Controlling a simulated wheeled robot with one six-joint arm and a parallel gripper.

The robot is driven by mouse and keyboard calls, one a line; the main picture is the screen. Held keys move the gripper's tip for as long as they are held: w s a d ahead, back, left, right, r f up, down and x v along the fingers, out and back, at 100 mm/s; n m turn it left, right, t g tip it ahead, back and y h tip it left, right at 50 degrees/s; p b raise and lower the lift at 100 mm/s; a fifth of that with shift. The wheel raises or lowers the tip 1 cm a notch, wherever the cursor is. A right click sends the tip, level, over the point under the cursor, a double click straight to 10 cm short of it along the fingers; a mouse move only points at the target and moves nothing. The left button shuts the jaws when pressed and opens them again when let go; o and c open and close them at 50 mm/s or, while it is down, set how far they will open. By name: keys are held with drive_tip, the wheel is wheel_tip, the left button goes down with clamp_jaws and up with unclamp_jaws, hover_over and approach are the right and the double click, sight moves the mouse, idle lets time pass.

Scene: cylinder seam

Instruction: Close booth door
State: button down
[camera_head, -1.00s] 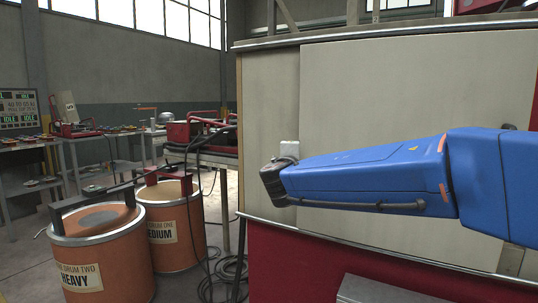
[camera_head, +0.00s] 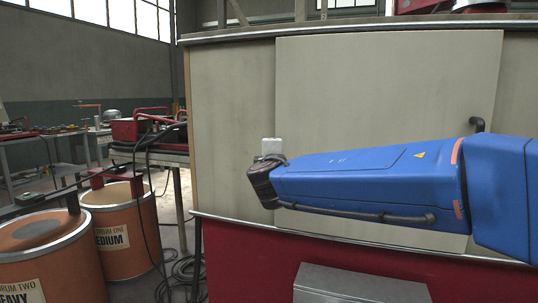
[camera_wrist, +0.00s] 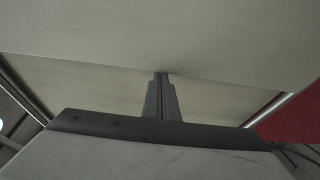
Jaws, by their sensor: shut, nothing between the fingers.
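The booth door (camera_head: 390,95) is a large pale flat panel on the front of the booth (camera_head: 230,120). A dark handle (camera_head: 478,125) sits near its right side, partly behind my blue arm. My arm reaches left across the door. My gripper's fingers are hidden in the head view, near the door's left edge. In the wrist view my gripper (camera_wrist: 161,76) is shut and empty. Its fingertips are at the edge of the nearer pale panel (camera_wrist: 160,35); whether they touch it is unclear. Part of the door's lower right is hidden behind my arm.
Orange drums (camera_head: 125,228) stand on the floor left of the booth. A table with red equipment (camera_head: 150,130) and dangling cables is behind them. A grey metal box (camera_head: 360,285) is low in front of the booth's red base (camera_head: 250,260).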

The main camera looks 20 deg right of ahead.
drive_tip(key=shift+d, duration=0.2)
drive_tip(key=w+a, duration=0.3)
drive_tip(key=v, duration=1.1)
drive_tip(key=s+d+f+m+g+h, duration=0.1)
drive_tip(key=s+d+f+m+g, duration=0.3)
drive_tip(key=s+d+f, duration=0.3)
drive_tip(key=s+d+f+m+g, duration=0.4)
drive_tip(key=s+d+f, duration=0.15)
drive_tip(key=f, duration=0.45)
drive_tip(key=s+a+f+m+g+y, duration=0.4)
drive_tip(key=s+a+f+m+y, duration=0.1)
drive_tip(key=s+f, duration=0.9)
drive_tip(key=shift+s+m+y, duration=0.2)
drive_tip(key=shift+m+y, duration=0.4)
drive_tip(key=shift+y, duration=0.2)
